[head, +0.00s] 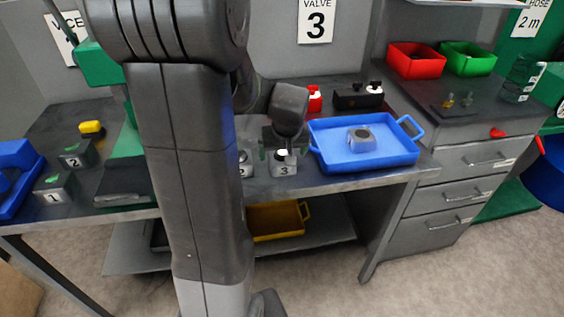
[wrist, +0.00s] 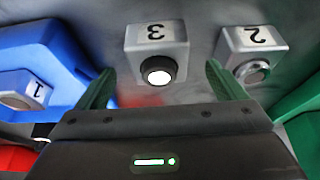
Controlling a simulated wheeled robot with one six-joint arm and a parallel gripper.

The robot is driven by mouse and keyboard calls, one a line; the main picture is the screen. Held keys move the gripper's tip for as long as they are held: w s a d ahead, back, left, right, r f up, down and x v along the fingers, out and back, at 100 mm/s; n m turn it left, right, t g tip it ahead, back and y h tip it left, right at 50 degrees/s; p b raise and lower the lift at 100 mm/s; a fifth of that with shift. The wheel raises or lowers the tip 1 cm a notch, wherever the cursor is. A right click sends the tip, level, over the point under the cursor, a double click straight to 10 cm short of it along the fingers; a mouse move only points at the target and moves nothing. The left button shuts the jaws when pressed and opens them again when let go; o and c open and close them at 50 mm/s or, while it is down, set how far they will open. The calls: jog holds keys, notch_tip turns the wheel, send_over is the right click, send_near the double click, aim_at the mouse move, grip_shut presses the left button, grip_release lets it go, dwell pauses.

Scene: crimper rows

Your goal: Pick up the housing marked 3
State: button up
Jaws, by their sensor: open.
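The housing marked 3 (head: 284,170) is a grey block on the workbench, just left of the blue tray. In the wrist view the same housing (wrist: 155,38) shows its number upside down, with a black ring and white cap on its near face. My gripper (head: 276,155) is at this housing in the head view. In the wrist view my gripper (wrist: 160,78) is open, with one green finger on each side of the black ring. Nothing is held. Whether the fingers touch the housing cannot be told.
A housing marked 2 (wrist: 255,42) with a metal ring stands close beside the right finger. The blue tray (head: 410,157) holds a housing marked 1 (wrist: 22,90). Behind are a red item (head: 314,100) and a black box (head: 357,98). Other numbered blocks (head: 55,188) stand at far left.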

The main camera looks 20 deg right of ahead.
jog(key=shift+w+a+f, duration=0.1)
jog(key=shift+w+f, duration=0.05)
jog(key=shift+d+p+x, duration=0.1)
jog(key=shift+p+x, duration=0.15)
jog(key=shift+x, duration=1)
jog(key=shift+d+p+x, duration=0.15)
jog(key=shift+p+x, duration=0.05)
jog(key=shift+x, duration=1.1)
